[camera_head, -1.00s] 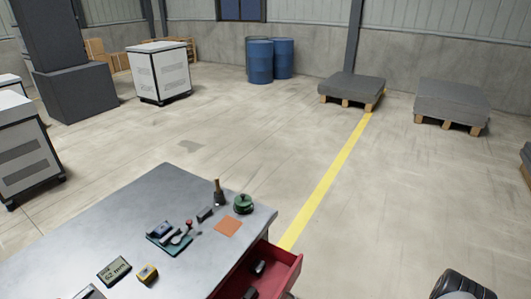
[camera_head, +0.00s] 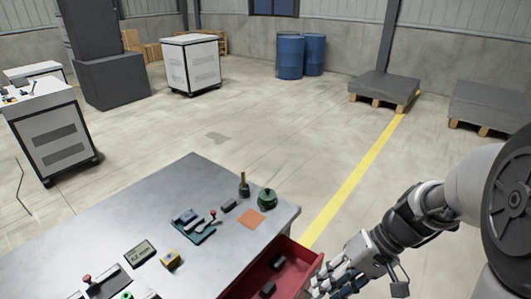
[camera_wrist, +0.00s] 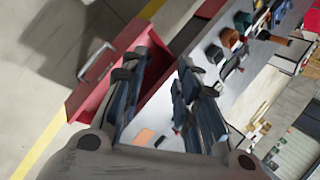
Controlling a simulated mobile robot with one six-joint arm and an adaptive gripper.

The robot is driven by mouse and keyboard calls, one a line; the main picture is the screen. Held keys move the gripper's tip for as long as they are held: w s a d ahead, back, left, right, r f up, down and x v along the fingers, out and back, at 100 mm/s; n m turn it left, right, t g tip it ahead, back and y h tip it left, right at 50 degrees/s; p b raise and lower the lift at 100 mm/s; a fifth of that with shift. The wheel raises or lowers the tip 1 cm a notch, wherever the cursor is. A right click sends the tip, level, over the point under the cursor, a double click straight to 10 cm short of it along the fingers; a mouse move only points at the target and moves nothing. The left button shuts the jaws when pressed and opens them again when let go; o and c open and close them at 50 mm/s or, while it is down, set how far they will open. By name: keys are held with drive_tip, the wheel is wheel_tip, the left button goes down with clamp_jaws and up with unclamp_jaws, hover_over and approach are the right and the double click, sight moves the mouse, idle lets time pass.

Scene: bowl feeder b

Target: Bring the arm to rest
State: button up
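My arm reaches in from the right edge in the head view. My gripper (camera_head: 338,280) is low in that view, beside the front of the open red drawer (camera_head: 310,262). In the wrist view my gripper (camera_wrist: 160,64) shows two dark fingers standing apart, with nothing seen held between them. The red drawer (camera_wrist: 84,103) with its pale handle lies beyond the fingers there. I cannot tell the exact gap between gripper and drawer.
Dark parts lie in the drawer. White cabinets, blue barrels (camera_head: 290,56) and pallets stand farther off; the floor between is clear.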

drive_tip(key=s+r+t+h, duration=0.5)
drive_tip(key=s+r+h, duration=0.1)
drive_tip(key=s+r, duration=0.5)
drive_tip(key=shift+d+t+h, duration=0.15)
drive_tip(key=shift+t+h, duration=0.15)
drive_tip(key=shift+t, duration=0.1)
